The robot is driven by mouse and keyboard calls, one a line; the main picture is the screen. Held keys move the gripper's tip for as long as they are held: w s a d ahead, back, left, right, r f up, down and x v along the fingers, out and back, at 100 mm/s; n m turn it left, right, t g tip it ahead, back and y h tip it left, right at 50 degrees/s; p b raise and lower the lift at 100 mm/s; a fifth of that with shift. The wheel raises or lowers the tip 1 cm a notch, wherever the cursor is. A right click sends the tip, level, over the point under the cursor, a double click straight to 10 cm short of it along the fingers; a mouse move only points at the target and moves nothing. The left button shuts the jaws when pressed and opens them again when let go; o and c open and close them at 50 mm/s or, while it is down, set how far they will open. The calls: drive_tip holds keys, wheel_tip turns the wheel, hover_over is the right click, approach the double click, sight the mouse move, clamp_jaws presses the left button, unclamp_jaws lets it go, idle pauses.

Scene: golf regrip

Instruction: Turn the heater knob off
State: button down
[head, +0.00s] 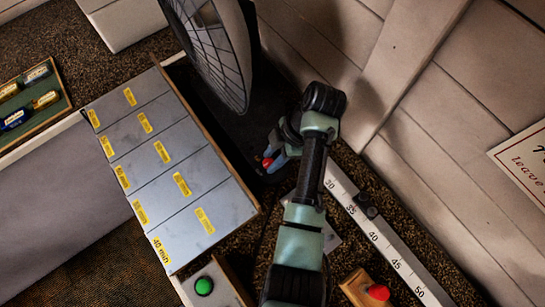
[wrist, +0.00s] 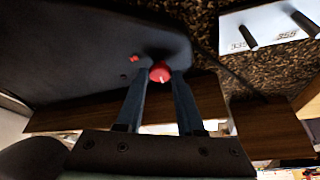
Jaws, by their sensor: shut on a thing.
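The heater (head: 212,45) stands at the top middle of the head view, with a round wire grille and a dark base (wrist: 70,60). Its red knob (wrist: 160,72) is on the dark base, with a small pale mark on its face. My gripper (wrist: 163,82) is shut on the knob, one blue-grey finger on each side. In the head view the red knob (head: 267,162) shows beside the fingers, partly covered by my gripper. A small red dot (wrist: 134,58) sits on the base left of the knob; I cannot tell if it is lit.
A grey compartment box (head: 165,165) with yellow minute labels stands left of my arm. A ruler (head: 385,245) lies to the right. A green button (head: 203,286) and a red button (head: 378,292) are at the bottom. A tray of labelled bottles (head: 35,98) is far left.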

drive_tip(key=shift+n, duration=0.4)
drive_tip(key=c, duration=0.5)
unclamp_jaws()
drive_tip(key=shift+c, duration=0.2)
drive_tip(key=shift+r, duration=0.1)
drive_tip(key=shift+w+d+r, duration=0.1)
drive_tip(key=shift+d+r, duration=0.1)
drive_tip(key=shift+r, duration=0.1)
drive_tip(key=p+v, duration=0.6)
drive_tip(key=v, duration=0.6)
drive_tip(key=shift+w+a, duration=0.1)
drive_tip(key=shift+a, duration=0.05)
